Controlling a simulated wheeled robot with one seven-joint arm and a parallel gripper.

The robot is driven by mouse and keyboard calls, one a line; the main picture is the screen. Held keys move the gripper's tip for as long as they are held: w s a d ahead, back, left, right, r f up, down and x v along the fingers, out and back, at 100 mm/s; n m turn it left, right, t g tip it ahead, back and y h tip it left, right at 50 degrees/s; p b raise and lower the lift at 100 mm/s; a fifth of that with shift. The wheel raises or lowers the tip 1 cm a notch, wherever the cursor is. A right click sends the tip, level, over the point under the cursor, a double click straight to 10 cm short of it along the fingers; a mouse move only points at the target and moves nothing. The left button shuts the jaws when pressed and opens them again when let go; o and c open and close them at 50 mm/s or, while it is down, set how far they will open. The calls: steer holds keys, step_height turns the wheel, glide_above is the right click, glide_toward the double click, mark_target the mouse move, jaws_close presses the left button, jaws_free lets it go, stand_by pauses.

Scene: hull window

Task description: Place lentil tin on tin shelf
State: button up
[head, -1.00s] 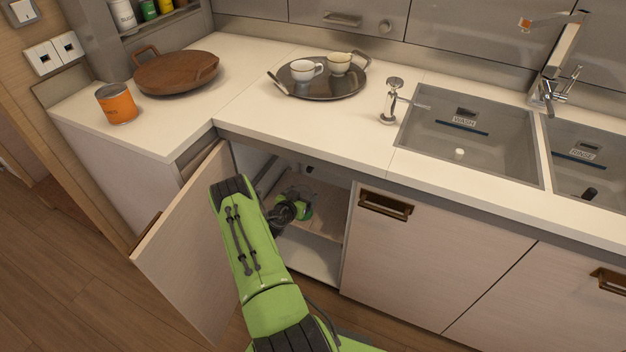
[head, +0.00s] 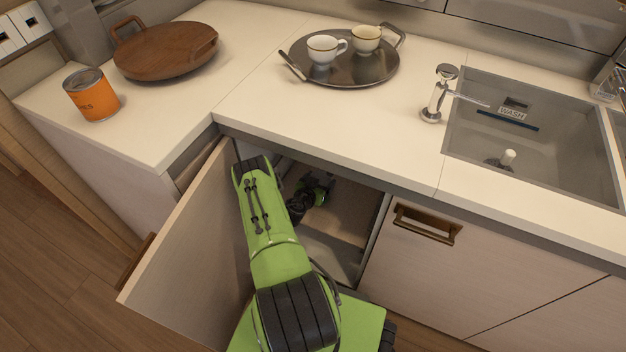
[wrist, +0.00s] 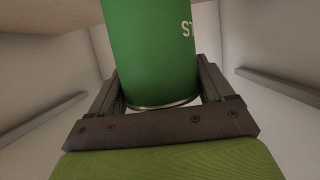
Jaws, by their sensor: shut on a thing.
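My gripper (wrist: 155,100) is shut on a green tin (wrist: 150,50) in the wrist view, with a finger on each side and white letters starting "ST" at its right edge. The tin's upper part is cut off by the frame. In the head view my arm reaches through the open cabinet door, and my gripper is small and dim inside the cabinet. An orange tin (head: 92,95) stands upright on the left counter, apart from my gripper; its lettering is partly turned away and ends in "LS". The rack of small tins is out of view now.
The open cabinet door (head: 185,245) stands left of my arm. An inner board (head: 350,212) lies in the cabinet, and rails (wrist: 280,88) run along its walls.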

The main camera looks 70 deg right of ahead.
steer(key=shift+w+d+f, duration=0.15)
steer(key=shift+w+f, duration=0.1)
steer(key=shift+f, duration=0.05)
steer(key=shift+s+r, duration=0.2)
steer(key=shift+s, duration=0.05)
steer(key=o, duration=1.3)
steer(key=shift+f, duration=0.15)
steer(key=shift+w+a+r+p, duration=0.1)
steer(key=shift+a+r+p, duration=0.2)
steer(key=shift+p, duration=0.2)
steer(key=p+v, duration=1.1)
steer(key=shift+a, duration=0.35)
